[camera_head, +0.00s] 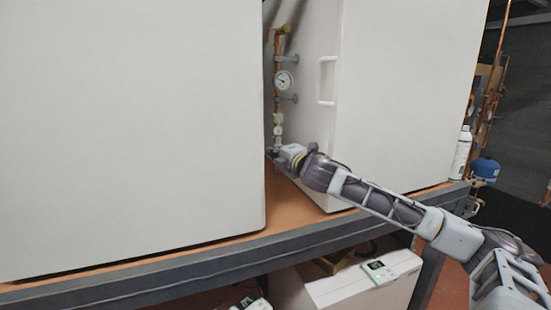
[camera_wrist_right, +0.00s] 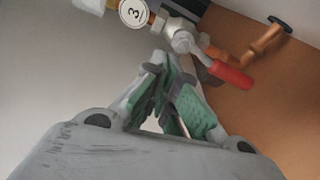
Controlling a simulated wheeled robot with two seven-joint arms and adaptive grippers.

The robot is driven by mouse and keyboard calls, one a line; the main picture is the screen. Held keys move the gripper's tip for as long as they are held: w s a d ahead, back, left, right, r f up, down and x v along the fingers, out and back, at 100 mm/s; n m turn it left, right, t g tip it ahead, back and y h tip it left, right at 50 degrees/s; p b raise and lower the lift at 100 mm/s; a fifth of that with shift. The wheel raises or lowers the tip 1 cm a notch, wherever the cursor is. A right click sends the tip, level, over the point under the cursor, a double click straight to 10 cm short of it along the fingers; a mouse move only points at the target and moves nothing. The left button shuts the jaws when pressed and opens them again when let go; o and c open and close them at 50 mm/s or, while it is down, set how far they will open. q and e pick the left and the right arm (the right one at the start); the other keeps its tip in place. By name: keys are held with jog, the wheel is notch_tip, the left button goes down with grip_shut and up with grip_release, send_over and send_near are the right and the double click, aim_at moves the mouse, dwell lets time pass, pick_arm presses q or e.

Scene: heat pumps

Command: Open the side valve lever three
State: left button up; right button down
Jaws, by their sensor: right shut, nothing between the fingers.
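The side valve (camera_wrist_right: 180,30) shows at the top of the right wrist view, a silver body with a round white tag (camera_wrist_right: 133,12) marked 3. Its red lever (camera_wrist_right: 229,75) slants down to the right from the valve. My right gripper (camera_wrist_right: 168,68) is shut and empty, with green-padded fingers just below the valve and left of the lever. I cannot tell whether a finger touches the valve. In the head view my right gripper (camera_head: 273,156) reaches the foot of the pipe between two white cabinets; the lever is not clear there. My left gripper is not in view.
White cabinets stand left (camera_head: 130,120) and right (camera_head: 400,90) of the narrow gap. The right cabinet has a white handle (camera_head: 320,81). A bottle (camera_head: 461,154) and blue canister (camera_head: 485,169) stand at right.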

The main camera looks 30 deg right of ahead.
jog(key=shift+r, duration=1.05)
jog(key=c, duration=1.8)
grip_release()
jog(key=shift+o, duration=0.2)
jog(key=shift+a, duration=0.1)
